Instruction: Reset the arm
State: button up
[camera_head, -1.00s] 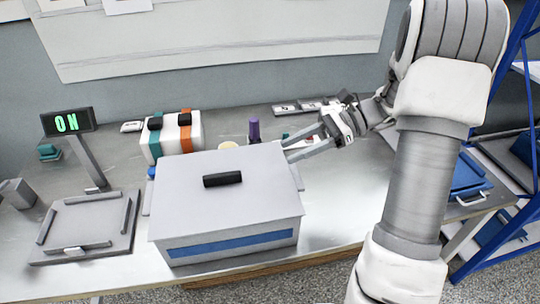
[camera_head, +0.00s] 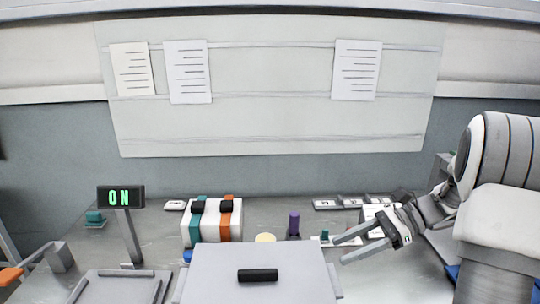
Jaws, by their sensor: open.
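My arm reaches in from the right side of the view. My gripper (camera_head: 340,249) is at the right of a large grey box (camera_head: 220,275) with a black handle (camera_head: 258,275) on its lid. Its two fingers point left and stand apart with nothing between them. The gripper is above the bench, near the box's back right corner.
A white block with teal and orange bands (camera_head: 212,221) stands behind the box. A purple upright piece (camera_head: 294,223) stands near the gripper. Small labelled plates (camera_head: 350,202) lie along the back. A grey tray-like fixture (camera_head: 118,287) is at the front left. Papers hang on the wall board (camera_head: 270,80).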

jog(key=s+a+r+n+t+h, duration=0.35)
jog(key=s+n+h, duration=0.25)
jog(key=s+n, duration=0.3)
jog(key=s+a+r+n+t+h, duration=0.2)
jog(key=s+a+r+n+h, duration=0.2)
jog(key=s+n+h, duration=0.4)
jog(key=shift+n+y, duration=0.3)
jog(key=shift+y, duration=0.3)
jog(key=r+p, duration=0.1)
jog(key=p, duration=0.1)
jog(key=r+p, duration=0.1)
jog(key=r, duration=0.1)
jog(key=r+p, duration=0.2)
jog(key=shift+s+d+r+p, duration=0.1)
jog(key=shift+d+r+p, duration=0.15)
jog(key=shift+p, duration=0.1)
